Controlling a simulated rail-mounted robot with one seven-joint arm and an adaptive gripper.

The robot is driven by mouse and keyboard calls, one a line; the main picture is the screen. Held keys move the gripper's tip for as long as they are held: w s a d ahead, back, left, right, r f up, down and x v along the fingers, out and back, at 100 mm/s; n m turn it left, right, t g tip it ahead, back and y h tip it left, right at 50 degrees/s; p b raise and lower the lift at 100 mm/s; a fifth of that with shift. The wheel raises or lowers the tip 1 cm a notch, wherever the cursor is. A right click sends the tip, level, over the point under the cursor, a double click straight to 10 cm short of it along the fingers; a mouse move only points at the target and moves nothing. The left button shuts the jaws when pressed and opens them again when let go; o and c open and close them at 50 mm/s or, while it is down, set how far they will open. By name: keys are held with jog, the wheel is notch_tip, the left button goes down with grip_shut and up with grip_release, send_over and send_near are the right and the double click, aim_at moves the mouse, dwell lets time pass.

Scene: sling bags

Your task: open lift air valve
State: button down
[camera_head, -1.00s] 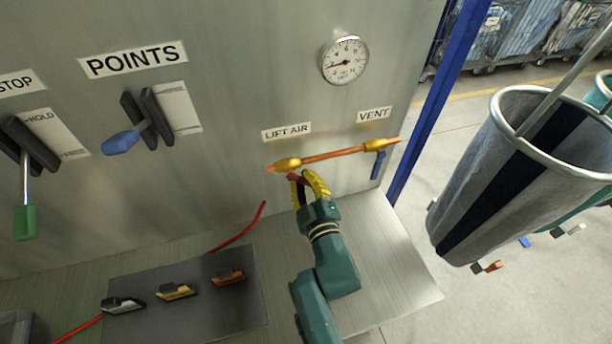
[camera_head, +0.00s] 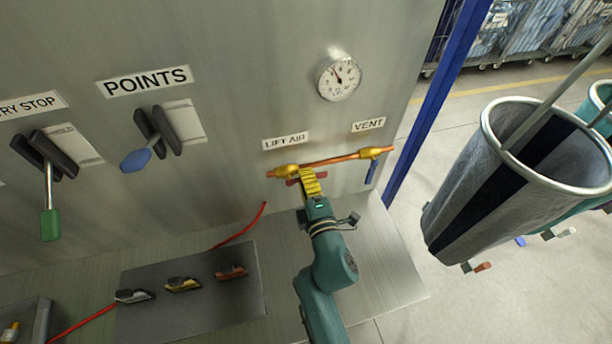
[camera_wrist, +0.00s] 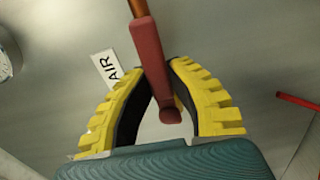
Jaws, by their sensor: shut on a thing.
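The lift air valve is a brass body (camera_head: 286,170) on the left of a copper pipe (camera_head: 332,161), under the LIFT AIR label (camera_head: 285,141). Its red handle (camera_head: 292,182) is mostly behind my gripper and appears to lie nearly along the pipe. My gripper (camera_head: 307,176) is at the handle, with its yellow fingers closed. In the wrist view the red handle (camera_wrist: 150,58) runs down between the two yellow fingers (camera_wrist: 165,100), its end between them. The dial gauge (camera_head: 339,79) above has its needle pointing up and left.
The vent valve (camera_head: 376,152) with a blue lowered handle (camera_head: 371,173) is on the pipe's right. POINTS lever (camera_head: 137,158) and green-handled lever (camera_head: 50,224) are left. Several clips lie on a dark mat (camera_head: 225,309) below. A sling bag (camera_head: 470,190) hangs right.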

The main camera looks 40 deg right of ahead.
dwell(0.4)
jog(key=c, duration=1)
grip_release()
jog(key=shift+r, duration=0.1)
jog(key=shift+o, duration=0.2)
jog(key=v, duration=1.2)
jog(key=shift+w, duration=0.1)
